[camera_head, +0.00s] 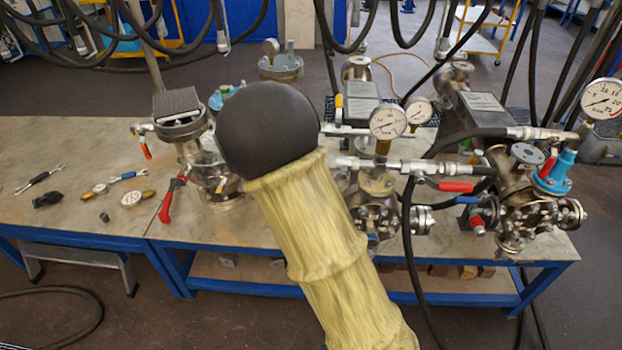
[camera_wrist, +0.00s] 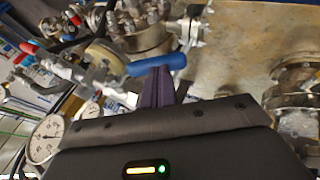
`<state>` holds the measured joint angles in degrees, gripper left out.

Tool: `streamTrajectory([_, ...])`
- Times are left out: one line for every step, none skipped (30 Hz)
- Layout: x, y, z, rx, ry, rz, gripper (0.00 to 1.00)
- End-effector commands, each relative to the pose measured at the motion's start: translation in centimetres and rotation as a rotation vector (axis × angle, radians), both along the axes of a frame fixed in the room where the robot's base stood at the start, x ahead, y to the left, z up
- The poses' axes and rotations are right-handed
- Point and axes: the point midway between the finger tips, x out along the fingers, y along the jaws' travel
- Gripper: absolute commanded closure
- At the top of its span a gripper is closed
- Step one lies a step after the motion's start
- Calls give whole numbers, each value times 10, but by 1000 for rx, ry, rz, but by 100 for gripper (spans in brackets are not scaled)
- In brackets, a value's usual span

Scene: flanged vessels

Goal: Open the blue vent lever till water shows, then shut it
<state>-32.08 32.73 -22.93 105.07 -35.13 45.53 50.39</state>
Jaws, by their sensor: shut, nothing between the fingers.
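The blue vent lever (camera_wrist: 157,64) shows in the wrist view, a blue handle lying across the picture beside a flanged, bolted vessel top (camera_wrist: 138,32). My gripper (camera_wrist: 160,75) has its dark purple fingers together, with the tips right at the lever's handle. I cannot tell whether they touch it or sit just short of it. Nothing is between the fingers. No water is visible. In the head view my sleeved arm and its black joint cover the middle of the bench, and my gripper is hidden.
The vessels stand on a blue-framed bench (camera_head: 85,228). Red handles (camera_head: 172,200) (camera_head: 455,187) and pressure gauges (camera_head: 389,122) (camera_head: 603,98) stick out among hoses. Wrenches (camera_head: 40,179) lie at the left. Bare bench (camera_wrist: 245,45) lies right of the lever in the wrist view.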

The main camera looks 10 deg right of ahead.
Motion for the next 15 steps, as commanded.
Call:
streamTrajectory([1, 2, -12, -48, 15, 5, 100])
streamTrajectory([0, 1, -15, -76, 25, 4, 100])
streamTrajectory([0, 1, -18, -111, 37, 3, 100])
streamTrajectory([0, 0, -20, -139, 45, 4, 100])
streamTrajectory([0, 0, -23, -166, 54, 3, 100])
streamTrajectory([-1, -1, -26, -202, 66, 2, 100])
streamTrajectory([-1, -2, -28, -229, 75, 3, 100])
streamTrajectory([-1, -3, -30, -258, 84, 2, 100])
streamTrajectory([-1, -4, -34, -293, 96, 3, 100])
streamTrajectory([-2, -5, -36, -320, 104, 1, 100])
streamTrajectory([-2, -6, -38, -348, 113, 3, 100])
streamTrajectory([-3, -7, -42, -384, 125, 2, 100])
streamTrajectory([-3, -9, -44, -411, 134, 2, 100])
streamTrajectory([-3, -10, -46, -439, 144, 1, 100])
streamTrajectory([-4, -12, -49, -475, 155, 2, 100])
